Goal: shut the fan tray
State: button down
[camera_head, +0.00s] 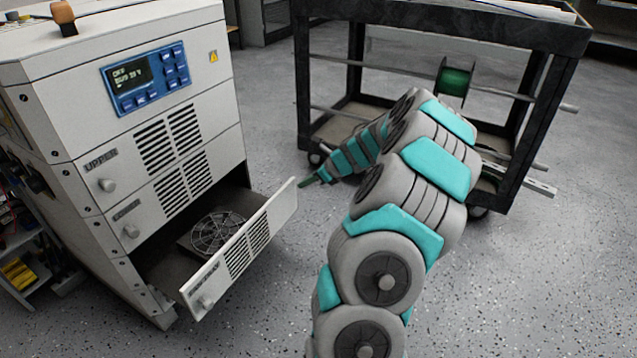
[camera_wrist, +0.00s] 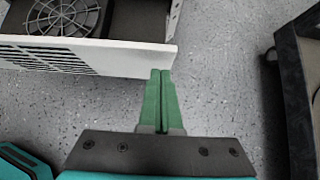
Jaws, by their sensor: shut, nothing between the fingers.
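The fan tray (camera_head: 240,250) is the lowest drawer of the white cabinet (camera_head: 160,120). It stands pulled out, with its round fan guard (camera_head: 217,232) showing behind the vented front panel. In the wrist view the tray's white front (camera_wrist: 110,56) runs across the upper left, with the fan (camera_wrist: 62,16) behind it. My gripper (camera_head: 305,183) is shut and empty, close to the right end of the tray front. In the wrist view its green fingertips (camera_wrist: 161,75) are together at that panel's right end; I cannot tell whether they touch it.
A black cart (camera_head: 440,25) with a green spool (camera_head: 454,80) stands at the back right, behind my arm. Its dark frame (camera_wrist: 300,90) shows at the right of the wrist view. Shelving (camera_head: 20,262) is at the far left. Speckled floor (camera_head: 260,310) is clear before the tray.

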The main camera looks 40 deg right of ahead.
jog(key=shift+w+a, duration=0.2)
jog(key=shift+w, duration=0.3)
jog(key=shift+w+a, duration=0.15)
jog(key=shift+w, duration=0.3)
jog(key=shift+w, duration=0.15)
jog(key=w+a+p, duration=0.5)
jog(key=w+p, duration=0.3)
jog(key=w, duration=0.5)
jog(key=shift+w, duration=0.35)
jog(key=shift+s, duration=0.1)
